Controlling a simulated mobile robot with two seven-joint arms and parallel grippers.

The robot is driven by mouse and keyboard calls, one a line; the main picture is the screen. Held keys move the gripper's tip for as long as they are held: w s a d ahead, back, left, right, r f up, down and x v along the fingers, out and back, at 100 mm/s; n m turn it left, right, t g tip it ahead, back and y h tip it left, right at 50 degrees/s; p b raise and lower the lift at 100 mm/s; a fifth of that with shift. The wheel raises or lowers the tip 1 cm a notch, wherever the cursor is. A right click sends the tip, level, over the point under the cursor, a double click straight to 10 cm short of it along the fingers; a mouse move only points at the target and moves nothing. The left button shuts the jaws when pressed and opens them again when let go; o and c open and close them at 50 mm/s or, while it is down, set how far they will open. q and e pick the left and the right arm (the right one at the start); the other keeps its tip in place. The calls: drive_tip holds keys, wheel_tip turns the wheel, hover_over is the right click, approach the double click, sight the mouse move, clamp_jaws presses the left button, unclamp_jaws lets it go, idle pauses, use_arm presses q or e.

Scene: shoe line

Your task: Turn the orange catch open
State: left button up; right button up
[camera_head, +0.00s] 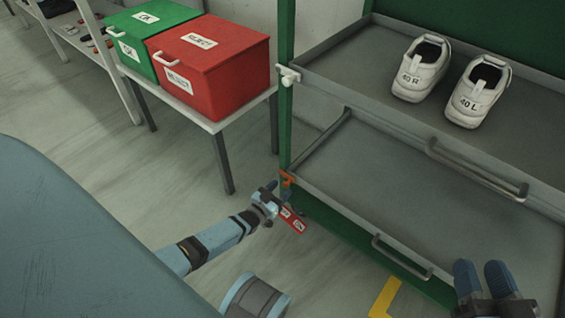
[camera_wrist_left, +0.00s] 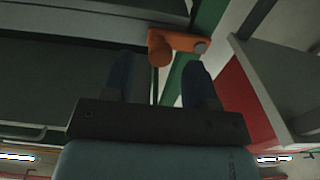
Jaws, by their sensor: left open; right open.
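The orange catch (camera_head: 287,178) sits on the green post at the left front corner of the lower grey tray (camera_head: 430,215). In the left wrist view the catch (camera_wrist_left: 183,42) shows an arm lying across the picture, with a rounded knob at its left end and a grey bolt at its right. My left gripper (camera_head: 271,190) is open just left of the catch. In the wrist view its blue fingers (camera_wrist_left: 160,78) stand apart, with the knob just beyond and between them; contact cannot be told. My right gripper (camera_head: 483,278) is open and empty at the lower right.
A red tag (camera_head: 293,219) hangs below the catch. A white catch (camera_head: 289,75) is on the upper tray (camera_head: 350,82), which holds two white shoes (camera_head: 421,68). Red (camera_head: 210,65) and green (camera_head: 150,35) boxes stand on a side table. Tray handles (camera_head: 402,257) protrude in front.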

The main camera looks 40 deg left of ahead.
use_arm(q)
drive_tip(key=shift+w+d, duration=0.1)
drive_tip(key=shift+w, duration=0.7)
drive_tip(key=c, duration=0.9)
